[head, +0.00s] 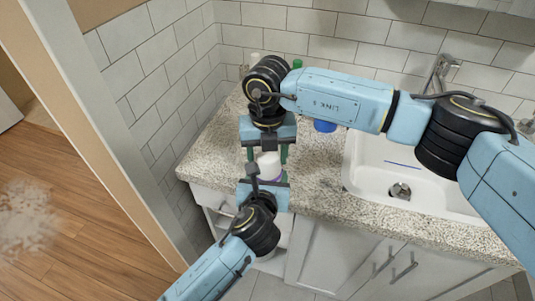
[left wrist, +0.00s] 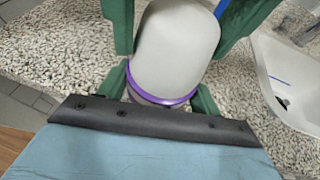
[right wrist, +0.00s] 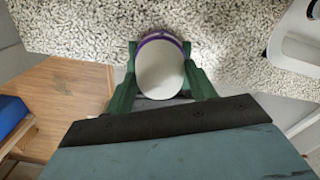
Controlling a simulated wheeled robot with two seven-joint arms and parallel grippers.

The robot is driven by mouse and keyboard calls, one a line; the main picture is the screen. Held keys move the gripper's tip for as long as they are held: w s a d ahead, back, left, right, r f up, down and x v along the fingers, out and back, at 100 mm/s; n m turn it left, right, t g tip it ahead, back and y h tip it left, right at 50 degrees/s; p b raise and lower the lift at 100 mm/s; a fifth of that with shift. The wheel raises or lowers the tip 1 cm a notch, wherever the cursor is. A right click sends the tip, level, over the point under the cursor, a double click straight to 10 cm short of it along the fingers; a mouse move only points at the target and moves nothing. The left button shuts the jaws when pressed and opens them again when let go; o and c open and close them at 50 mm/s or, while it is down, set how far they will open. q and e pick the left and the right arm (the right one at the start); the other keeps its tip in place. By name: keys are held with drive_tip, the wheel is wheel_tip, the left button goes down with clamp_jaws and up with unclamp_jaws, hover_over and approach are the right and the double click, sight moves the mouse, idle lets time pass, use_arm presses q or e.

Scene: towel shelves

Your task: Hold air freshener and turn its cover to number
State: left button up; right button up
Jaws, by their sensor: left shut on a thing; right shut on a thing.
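The air freshener (head: 268,160) is a white rounded body with a purple ring. It is held between my two grippers near the counter's front edge in the head view. My left gripper (head: 266,180) is shut on it at the purple ring end, from the near side. My right gripper (head: 267,150) is shut on the white part, from the far side. In the left wrist view the air freshener (left wrist: 172,48) has green fingers on both sides. In the right wrist view its white part (right wrist: 160,72) sits between the fingers. No number is legible.
A speckled counter (head: 215,155) lies under the grippers, with a white sink (head: 375,175) at the right and a faucet (head: 440,72) behind it. A blue object (head: 324,126) and a green-topped bottle (head: 297,64) stand on the counter. A tiled wall closes the back.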

drive_tip(key=n, duration=0.4)
drive_tip(key=shift+n, duration=0.4)
drive_tip(key=n, duration=0.4)
drive_tip(key=shift+n, duration=0.3)
drive_tip(key=n, duration=0.4)
drive_tip(key=shift+n, duration=2)
drive_tip(key=o, duration=1)
drive_tip(key=shift+s, duration=0.1)
wheel_tip(320, 180, up, 8)
drive_tip(key=shift+r, duration=0.1)
